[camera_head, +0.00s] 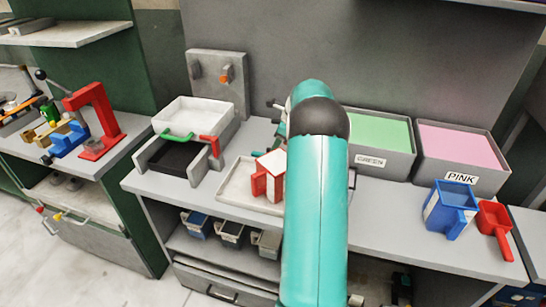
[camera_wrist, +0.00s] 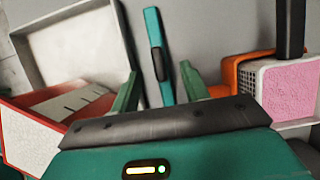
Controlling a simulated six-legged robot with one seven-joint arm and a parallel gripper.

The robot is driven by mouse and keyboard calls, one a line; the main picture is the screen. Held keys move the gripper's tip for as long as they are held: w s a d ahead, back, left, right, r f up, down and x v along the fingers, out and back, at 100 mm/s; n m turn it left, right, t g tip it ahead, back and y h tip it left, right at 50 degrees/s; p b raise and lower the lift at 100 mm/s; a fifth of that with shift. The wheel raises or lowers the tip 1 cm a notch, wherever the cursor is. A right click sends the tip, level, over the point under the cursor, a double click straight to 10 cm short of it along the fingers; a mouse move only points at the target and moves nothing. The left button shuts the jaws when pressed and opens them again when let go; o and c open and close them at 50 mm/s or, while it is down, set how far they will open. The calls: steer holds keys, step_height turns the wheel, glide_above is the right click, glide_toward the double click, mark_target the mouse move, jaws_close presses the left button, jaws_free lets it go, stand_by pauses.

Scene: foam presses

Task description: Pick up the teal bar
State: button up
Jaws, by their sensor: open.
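The teal bar (camera_wrist: 154,38) shows in the wrist view as a long narrow piece with a dark middle section, lying on the grey surface. My gripper (camera_wrist: 158,82) is open, with one green finger on each side of the bar's line. The bar's near end runs down between the fingers towards the dark edge of my gripper body. I cannot tell how far above the bar the fingers are. In the head view my own teal arm fills the middle and I cannot make out the bar or the fingertips.
In the wrist view a pale tray (camera_wrist: 72,42) and a red-edged white box (camera_wrist: 32,140) are at left. An orange part (camera_wrist: 240,72) and pink foam (camera_wrist: 290,90) are close at right. In the head view a blue container (camera_head: 449,210) and red scoop (camera_head: 494,222) stand right.

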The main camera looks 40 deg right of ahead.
steer(key=x, duration=0.5)
steer(key=shift+f, duration=0.1)
jaws_close()
step_height(320, 180, up, 9)
steer(key=shift+r, duration=0.1)
steer(key=s+a+r, duration=0.3)
steer(key=s+a, duration=0.1)
steer(key=s+a+r, duration=0.3)
steer(key=a+r, duration=0.1)
steer(key=shift+s+a+r, duration=0.2)
steer(key=shift+s+r, duration=0.1)
steer(key=shift+s, duration=0.1)
steer(key=s+a+r, duration=0.1)
steer(key=s+a, duration=0.6)
steer(key=a, duration=0.1)
steer(key=shift+s+r, duration=0.3)
steer(key=shift+s, duration=0.05)
